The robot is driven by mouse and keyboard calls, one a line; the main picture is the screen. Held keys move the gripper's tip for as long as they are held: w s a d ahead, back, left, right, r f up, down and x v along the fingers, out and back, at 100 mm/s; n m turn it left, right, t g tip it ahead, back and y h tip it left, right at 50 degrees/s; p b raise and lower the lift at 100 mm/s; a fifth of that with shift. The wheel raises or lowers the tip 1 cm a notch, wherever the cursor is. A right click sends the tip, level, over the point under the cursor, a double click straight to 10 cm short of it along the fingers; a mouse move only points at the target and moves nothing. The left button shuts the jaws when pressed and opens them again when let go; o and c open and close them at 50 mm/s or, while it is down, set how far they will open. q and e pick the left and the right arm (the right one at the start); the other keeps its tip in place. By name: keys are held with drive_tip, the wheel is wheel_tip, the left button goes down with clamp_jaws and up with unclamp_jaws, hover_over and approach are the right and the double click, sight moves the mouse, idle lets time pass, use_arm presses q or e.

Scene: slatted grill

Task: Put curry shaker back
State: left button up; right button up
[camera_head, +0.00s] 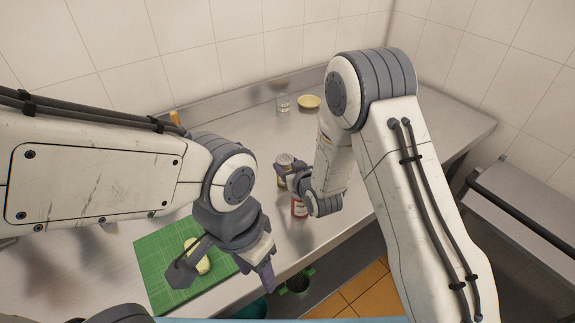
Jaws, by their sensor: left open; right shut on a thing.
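My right gripper (289,173) is shut on a small shaker (285,160) with a tan top, over the steel counter. Its label cannot be read, and the gripper and wrist hide much of it. Whether its base touches the counter cannot be told. A red and white jar (299,208) stands just in front of it, partly hidden by my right wrist. My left gripper (224,274) is open and empty above the front part of the green cutting board (155,258).
A pale, rounded food piece (198,257) lies on the board. A clear glass (283,104) and a yellowish bowl (309,101) stand at the back of the counter. Bins (298,285) sit below the front edge. The counter's right part (440,125) is clear.

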drive_tip(key=shift+f, duration=0.25)
drive_tip(key=o, duration=1.4)
drive_tip(key=shift+r, duration=0.1)
drive_tip(key=shift+o, duration=0.2)
